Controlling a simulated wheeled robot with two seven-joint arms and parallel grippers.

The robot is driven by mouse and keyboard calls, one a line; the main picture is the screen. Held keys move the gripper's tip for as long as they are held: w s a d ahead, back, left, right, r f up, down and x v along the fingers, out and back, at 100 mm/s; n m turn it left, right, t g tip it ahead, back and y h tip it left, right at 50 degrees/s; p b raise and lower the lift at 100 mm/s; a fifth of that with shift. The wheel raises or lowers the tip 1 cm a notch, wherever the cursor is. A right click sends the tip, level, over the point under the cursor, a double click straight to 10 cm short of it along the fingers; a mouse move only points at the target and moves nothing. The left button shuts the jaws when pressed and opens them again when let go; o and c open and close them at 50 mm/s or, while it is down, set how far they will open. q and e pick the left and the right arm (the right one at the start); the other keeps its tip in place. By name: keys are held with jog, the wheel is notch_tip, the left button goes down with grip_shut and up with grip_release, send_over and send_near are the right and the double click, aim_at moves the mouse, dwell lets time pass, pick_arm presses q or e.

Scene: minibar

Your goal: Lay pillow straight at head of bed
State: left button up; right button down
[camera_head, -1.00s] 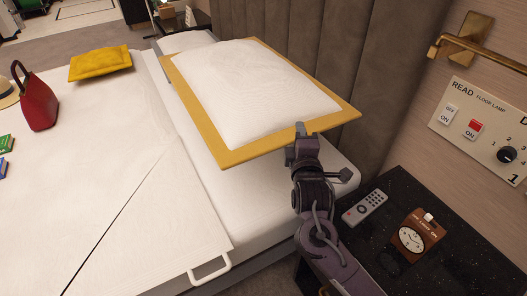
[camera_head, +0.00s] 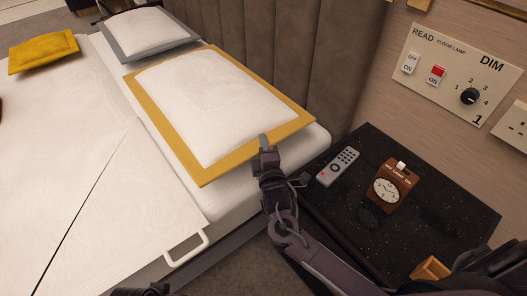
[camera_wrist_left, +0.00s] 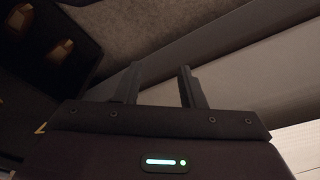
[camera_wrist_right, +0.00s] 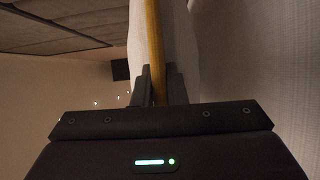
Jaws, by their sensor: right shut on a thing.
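The white pillow with a yellow border (camera_head: 215,108) is at the head end of the bed (camera_head: 85,215), beside the padded headboard (camera_head: 285,55). Its border runs roughly along the headboard. My right gripper (camera_head: 264,148) is shut on the border at the pillow's near edge. In the right wrist view the yellow edge (camera_wrist_right: 153,45) stands between the two fingers. Whether the pillow's underside touches the mattress everywhere is hidden. My left gripper (camera_wrist_left: 157,88) shows in its wrist view with its fingers apart and nothing between them, near the bed's side.
A second white pillow with a grey border (camera_head: 145,32) lies farther along the headboard. A yellow cushion (camera_head: 43,52) lies at the far left.

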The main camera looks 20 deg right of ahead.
notch_tip(320, 180, down, 2)
jog(key=shift+f, duration=0.1)
pick_arm(q)
jog(key=shift+w+d+f, duration=0.1)
jog(key=shift+w+d, duration=0.15)
jog(key=shift+d, duration=0.2)
